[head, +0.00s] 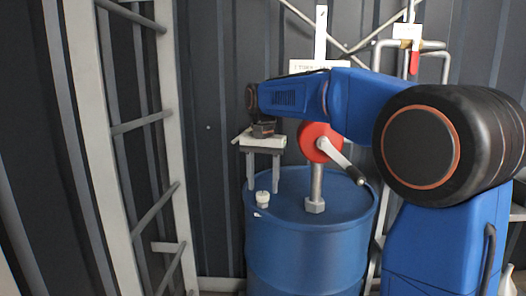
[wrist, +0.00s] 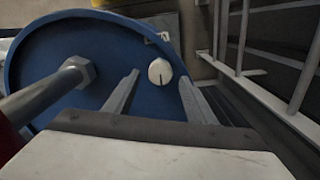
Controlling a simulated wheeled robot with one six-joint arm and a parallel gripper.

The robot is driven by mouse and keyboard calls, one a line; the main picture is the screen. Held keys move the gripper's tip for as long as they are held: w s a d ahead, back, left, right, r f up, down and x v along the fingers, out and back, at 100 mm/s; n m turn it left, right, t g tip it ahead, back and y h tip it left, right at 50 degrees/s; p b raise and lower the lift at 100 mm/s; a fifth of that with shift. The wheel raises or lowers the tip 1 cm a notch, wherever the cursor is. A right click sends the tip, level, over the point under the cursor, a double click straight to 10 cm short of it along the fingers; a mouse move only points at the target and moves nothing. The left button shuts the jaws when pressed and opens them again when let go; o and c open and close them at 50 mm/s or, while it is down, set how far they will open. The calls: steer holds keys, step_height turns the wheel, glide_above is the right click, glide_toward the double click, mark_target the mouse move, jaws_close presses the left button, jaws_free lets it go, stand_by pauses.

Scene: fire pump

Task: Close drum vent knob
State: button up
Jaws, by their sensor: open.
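The blue drum (head: 310,250) stands upright in the middle of the head view. The small white vent knob (head: 263,199) sits on its lid, towards the left. My gripper (head: 263,188) hangs above the knob with its two fingers pointing down, open and empty. In the wrist view, the knob (wrist: 160,71) has a dark line on its face. It appears between the fingertips of my gripper (wrist: 158,78), with a gap on each side. Whether the fingertips reach down to its height I cannot tell.
A red pump with a crank (head: 322,143) rises from the lid on a grey pipe (head: 316,185), right of my gripper. A ladder (head: 95,130) stands at the left. Pipes (head: 435,50) run along the dark corrugated wall behind.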

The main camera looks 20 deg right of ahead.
mark_target(263, 193)
step_height(263, 193, up, 16)
steer(key=shift+f, duration=0.25)
stand_by(0.4)
